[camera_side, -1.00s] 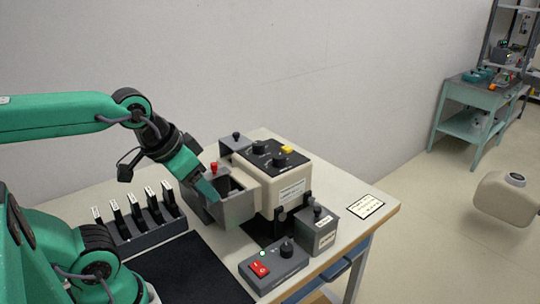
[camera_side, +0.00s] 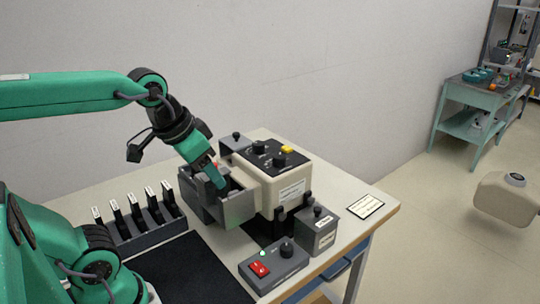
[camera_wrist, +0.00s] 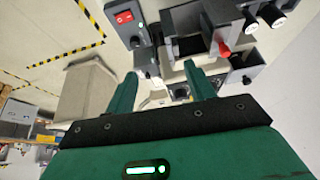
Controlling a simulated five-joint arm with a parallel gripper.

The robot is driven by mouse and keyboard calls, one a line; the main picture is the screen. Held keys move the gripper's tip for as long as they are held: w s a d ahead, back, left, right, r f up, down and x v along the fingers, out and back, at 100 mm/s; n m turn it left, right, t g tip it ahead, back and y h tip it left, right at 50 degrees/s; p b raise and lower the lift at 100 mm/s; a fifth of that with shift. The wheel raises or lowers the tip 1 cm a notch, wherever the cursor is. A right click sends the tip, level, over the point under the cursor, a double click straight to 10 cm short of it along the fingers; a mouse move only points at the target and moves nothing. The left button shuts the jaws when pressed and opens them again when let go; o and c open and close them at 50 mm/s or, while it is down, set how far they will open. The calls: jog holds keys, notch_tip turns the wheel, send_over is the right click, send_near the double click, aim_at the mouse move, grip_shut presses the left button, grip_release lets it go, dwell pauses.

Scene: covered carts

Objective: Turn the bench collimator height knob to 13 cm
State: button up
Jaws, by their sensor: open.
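The cream collimator box (camera_side: 280,194) stands on the bench with a black top panel. The panel carries two black knobs, one farther back (camera_side: 259,147) and one nearer (camera_side: 279,160). I cannot read their scales or tell which sets height. My gripper (camera_side: 219,187) points down over the open grey housing (camera_side: 240,207) on the box's left side, apart from both panel knobs. In the wrist view its two fingers (camera_wrist: 162,92) are spread with nothing held between them. The red knob by the housing is mostly hidden behind my gripper in the side view; a red knob shows in the wrist view (camera_wrist: 224,50).
A yellow button (camera_side: 287,149) sits on the panel. A control box with a red switch (camera_side: 260,269) and a small grey box (camera_side: 317,236) stand in front. A rack of several black-handled pieces (camera_side: 150,231) is left. A dark mat (camera_side: 190,272) lies clear.

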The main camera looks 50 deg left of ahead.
jog(key=w+a+r+g, duration=0.1)
jog(key=w+a+r, duration=0.1)
jog(key=w, duration=0.3)
jog(key=w+a+r+g, duration=0.1)
jog(key=w+a+r, duration=0.15)
jog(key=w, duration=0.25)
jog(key=m+g, duration=0.1)
jog(key=g, duration=0.2)
send_over(258, 143)
jog(key=shift+s+d+f, duration=0.25)
jog(key=shift+f, duration=0.1)
jog(key=shift+w+a+f+m, duration=0.15)
jog(key=shift+w+a+m, duration=0.15)
jog(key=shift+f, duration=3.9)
jog(key=c, duration=1)
